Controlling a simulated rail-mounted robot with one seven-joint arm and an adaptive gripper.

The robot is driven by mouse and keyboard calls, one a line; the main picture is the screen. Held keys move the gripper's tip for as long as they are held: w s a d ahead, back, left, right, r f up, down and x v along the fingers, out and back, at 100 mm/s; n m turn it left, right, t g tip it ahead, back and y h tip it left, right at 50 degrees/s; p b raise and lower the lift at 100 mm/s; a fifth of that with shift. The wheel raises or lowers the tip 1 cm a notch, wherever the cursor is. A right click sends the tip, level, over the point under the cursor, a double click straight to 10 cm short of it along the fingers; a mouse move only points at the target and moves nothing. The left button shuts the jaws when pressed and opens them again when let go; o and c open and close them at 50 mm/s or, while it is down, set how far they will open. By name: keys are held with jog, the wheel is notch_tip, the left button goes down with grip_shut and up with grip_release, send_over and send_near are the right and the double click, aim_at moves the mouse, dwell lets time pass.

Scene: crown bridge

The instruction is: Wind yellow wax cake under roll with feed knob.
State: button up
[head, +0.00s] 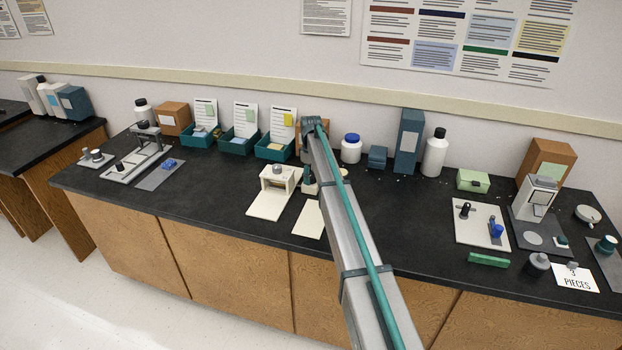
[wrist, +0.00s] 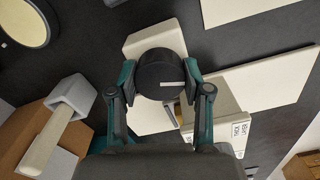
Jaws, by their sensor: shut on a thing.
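My gripper (wrist: 160,78) is shut on a round black knob (wrist: 158,70) with a white pointer mark, one teal finger on each side. The knob sits against a cream-white machine body (wrist: 150,45) in the wrist view. A pale tan surface (wrist: 218,95) shows just right of the knob; I cannot tell whether it is the yellow wax cake. In the head view a small cream machine (head: 293,178) with a flat cream plate (head: 268,205) stands left of my arm. My arm covers the gripper and knob there. I cannot make out the roll clearly.
Three teal bins with cards stand at the back, the rightmost bin (head: 275,151) with a yellow card. A blue-lidded jar (head: 351,148), a tall blue box (head: 408,142) and a white bottle (head: 434,153) stand right of my arm. The front middle-right counter (head: 415,215) is clear.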

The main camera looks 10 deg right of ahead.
aim_at(311, 175)
jog(key=shift+n, duration=1.5)
jog(key=o, duration=1.2)
jog(key=shift+c, duration=0.2)
notch_tip(311, 175, up, 12)
